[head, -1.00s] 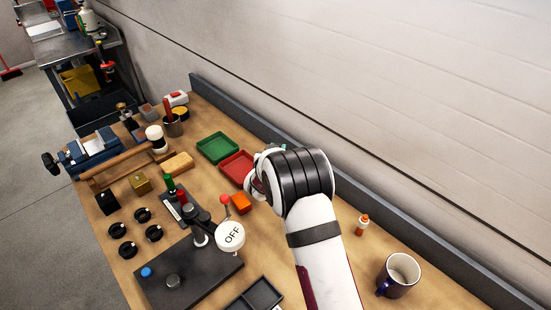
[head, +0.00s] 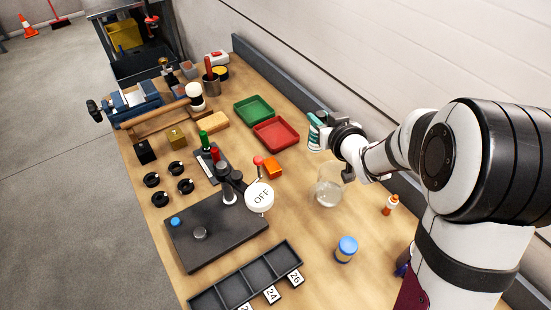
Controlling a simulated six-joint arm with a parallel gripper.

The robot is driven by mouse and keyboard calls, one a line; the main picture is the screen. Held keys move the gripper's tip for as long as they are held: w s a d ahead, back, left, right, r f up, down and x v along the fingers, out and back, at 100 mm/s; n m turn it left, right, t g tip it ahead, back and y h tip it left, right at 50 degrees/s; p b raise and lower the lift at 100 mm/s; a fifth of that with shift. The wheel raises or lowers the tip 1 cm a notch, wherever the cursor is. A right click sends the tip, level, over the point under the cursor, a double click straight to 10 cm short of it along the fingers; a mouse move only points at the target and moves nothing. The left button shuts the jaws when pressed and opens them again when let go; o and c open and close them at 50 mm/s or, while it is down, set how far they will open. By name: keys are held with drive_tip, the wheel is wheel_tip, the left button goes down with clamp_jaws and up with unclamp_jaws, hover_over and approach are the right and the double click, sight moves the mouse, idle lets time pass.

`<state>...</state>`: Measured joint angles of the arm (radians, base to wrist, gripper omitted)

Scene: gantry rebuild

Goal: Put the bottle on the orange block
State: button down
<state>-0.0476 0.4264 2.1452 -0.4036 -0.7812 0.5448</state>
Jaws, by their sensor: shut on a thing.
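The orange block (head: 273,168) lies on the bench just in front of the red tray, beside the lever with the red knob. Its top is bare. My gripper (head: 326,136) is at the right of the red tray, up and to the right of the block. It is shut on a white and teal bottle (head: 315,132), held roughly upright. The fingers are mostly hidden by the wrist and the bottle. A small white bottle with an orange cap (head: 390,205) stands apart at the right.
A clear glass jar (head: 328,193) stands below my wrist. A blue-lidded jar (head: 346,249) stands nearer. The red tray (head: 276,134) and green tray (head: 254,110) lie behind the block. The OFF disc (head: 260,196) and lever stand close to the block's left.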

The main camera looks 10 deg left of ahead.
drive_tip(key=w+a+f, duration=0.1)
drive_tip(key=a+f, duration=1)
drive_tip(key=shift+a, duration=0.35)
drive_tip(key=shift+f+y, duration=0.2)
drive_tip(key=shift+y, duration=0.1)
drive_tip(key=c, duration=0.7)
unclamp_jaws()
